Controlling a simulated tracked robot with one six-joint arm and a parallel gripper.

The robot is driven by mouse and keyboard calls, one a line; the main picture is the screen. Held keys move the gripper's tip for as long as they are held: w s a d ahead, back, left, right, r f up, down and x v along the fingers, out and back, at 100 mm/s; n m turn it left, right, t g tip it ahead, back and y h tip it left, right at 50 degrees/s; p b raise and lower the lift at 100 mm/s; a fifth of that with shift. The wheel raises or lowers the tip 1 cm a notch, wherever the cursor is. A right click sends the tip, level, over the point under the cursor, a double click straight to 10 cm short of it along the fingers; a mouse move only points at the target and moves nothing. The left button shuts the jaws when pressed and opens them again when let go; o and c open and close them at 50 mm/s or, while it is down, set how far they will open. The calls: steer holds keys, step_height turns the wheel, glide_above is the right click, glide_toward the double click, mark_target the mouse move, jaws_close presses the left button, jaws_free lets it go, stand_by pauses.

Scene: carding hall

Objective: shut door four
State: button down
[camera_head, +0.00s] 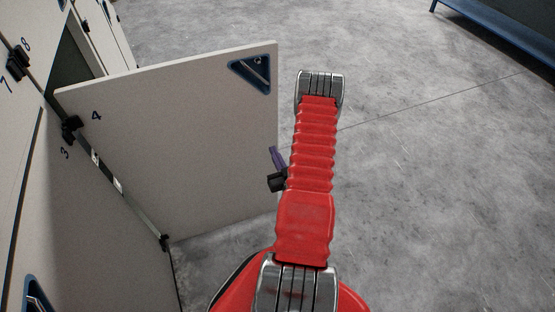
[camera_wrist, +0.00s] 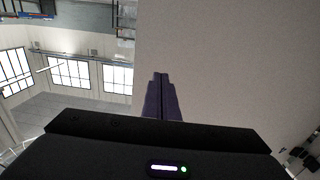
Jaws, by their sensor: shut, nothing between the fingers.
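Door four (camera_head: 170,150) is a pale panel marked with a 4, with a blue triangular handle recess (camera_head: 252,72) in its upper right corner. It stands open, swung out from the locker front, hinged at its left edge. My gripper (camera_head: 276,156) has purple fingers and is shut and empty, close to the door's free right edge in the head view. Part of it is hidden behind my red arm. In the wrist view the shut fingers (camera_wrist: 161,80) show against a pale panel (camera_wrist: 225,65), probably the door. I cannot tell whether they touch it.
An open dark compartment (camera_head: 72,52) shows behind the door. The front marked 3 (camera_head: 60,215) is at the lower left, and fronts marked 7 and 8 are at the upper left. Grey floor (camera_head: 430,190) to the right is clear. A blue-edged structure (camera_head: 500,35) stands at the upper right.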

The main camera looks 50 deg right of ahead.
mark_target(263, 131)
steer(key=x, duration=0.9)
steer(key=shift+w, duration=0.1)
steer(key=shift+w, duration=0.1)
